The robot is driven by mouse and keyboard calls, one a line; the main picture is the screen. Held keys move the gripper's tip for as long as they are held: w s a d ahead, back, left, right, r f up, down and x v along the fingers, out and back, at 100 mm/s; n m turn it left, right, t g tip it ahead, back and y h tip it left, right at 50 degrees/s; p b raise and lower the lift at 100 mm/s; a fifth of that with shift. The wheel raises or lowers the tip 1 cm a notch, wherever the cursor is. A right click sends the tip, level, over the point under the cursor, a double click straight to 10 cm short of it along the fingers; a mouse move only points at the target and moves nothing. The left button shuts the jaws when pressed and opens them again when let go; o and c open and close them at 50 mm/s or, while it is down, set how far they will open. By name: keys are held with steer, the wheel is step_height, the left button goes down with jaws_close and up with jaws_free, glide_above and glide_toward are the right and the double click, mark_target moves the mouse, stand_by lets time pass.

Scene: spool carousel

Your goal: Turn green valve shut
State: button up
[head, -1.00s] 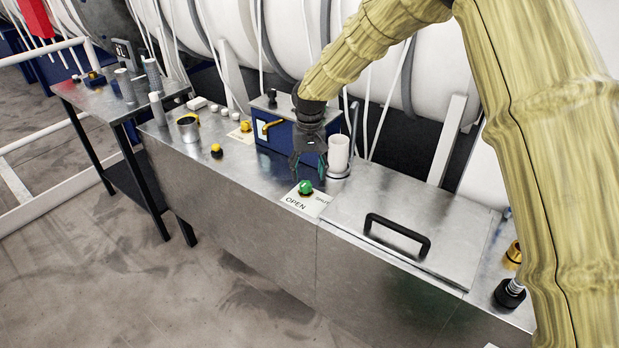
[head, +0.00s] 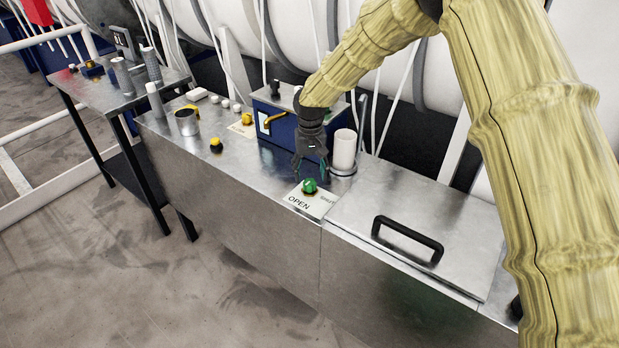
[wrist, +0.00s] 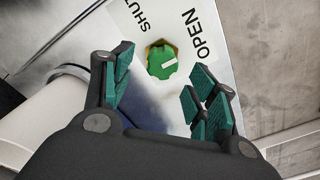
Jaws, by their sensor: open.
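The green valve (head: 309,186) is a small knob on a white label plate (head: 297,201) marked OPEN and SHUT, on the steel counter. In the wrist view the valve (wrist: 161,61) shows a white pointer line aimed toward the OPEN side. My gripper (head: 311,168) is just above and behind the valve, fingers pointing down. In the wrist view my gripper (wrist: 160,90) is open, with green finger pads apart and nothing between them. The valve lies ahead of the fingertips, roughly between them. I cannot tell whether a finger touches it.
A white cup (head: 344,150) stands close to the right of my gripper. A blue box (head: 275,125) with a yellow handle is behind left. A lid with a black handle (head: 407,236) lies to the right.

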mark_target(310, 182)
steer(key=shift+s+a+f+p, duration=0.1)
steer(key=shift+f+p, duration=0.25)
steer(key=shift+f, duration=1.45)
steer(key=c, duration=1)
